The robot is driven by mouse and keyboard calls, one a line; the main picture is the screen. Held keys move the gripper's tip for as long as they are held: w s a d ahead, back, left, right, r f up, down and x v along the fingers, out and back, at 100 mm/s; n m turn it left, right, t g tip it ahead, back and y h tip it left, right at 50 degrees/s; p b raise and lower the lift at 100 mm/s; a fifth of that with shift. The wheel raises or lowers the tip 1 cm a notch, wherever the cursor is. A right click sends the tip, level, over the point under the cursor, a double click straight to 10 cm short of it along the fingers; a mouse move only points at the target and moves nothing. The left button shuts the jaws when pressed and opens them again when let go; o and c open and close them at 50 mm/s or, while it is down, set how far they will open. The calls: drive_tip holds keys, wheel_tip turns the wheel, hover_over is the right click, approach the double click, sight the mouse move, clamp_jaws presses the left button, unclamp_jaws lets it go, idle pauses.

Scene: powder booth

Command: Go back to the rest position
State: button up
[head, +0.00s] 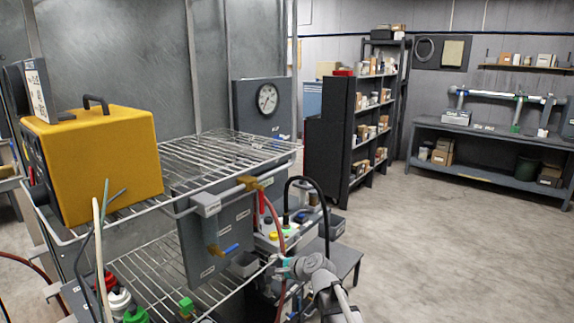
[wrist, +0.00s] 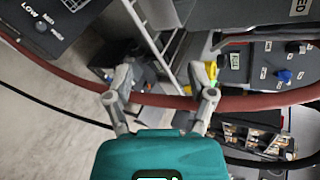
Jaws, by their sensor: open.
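My gripper (wrist: 160,102) shows in the wrist view with its two grey fingers spread apart and its teal body below. A red hose (wrist: 258,102) runs across the view at the height of the fingertips. I cannot tell whether the hose passes between the fingers or behind them, or whether it touches them. In the head view my arm reaches in at the bottom, in front of the wire rack (head: 225,152); the fingers cannot be made out there.
A yellow box (head: 105,160) stands on the rack's top shelf. A red hose (head: 277,225) and a black hose (head: 325,205) hang close to my arm. A dark shelf unit (head: 375,120) and a workbench (head: 490,135) stand at the back. The floor (head: 460,245) on the right is clear.

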drive_tip(key=s+d+f+n+g+h+p, duration=0.1)
drive_tip(key=s+d+f+n+g+h, duration=0.2)
drive_tip(key=s+d+n, duration=0.3)
drive_tip(key=s+d+f+n+g+h+p, duration=0.2)
drive_tip(key=s+d+n+g+h, duration=0.3)
drive_tip(key=s+d, duration=0.9)
drive_tip(key=shift+s+d+f+n+h, duration=0.15)
drive_tip(key=shift+s+f+n+h, duration=0.35)
drive_tip(key=shift+s+f+n, duration=0.3)
drive_tip(key=shift+r, duration=0.1)
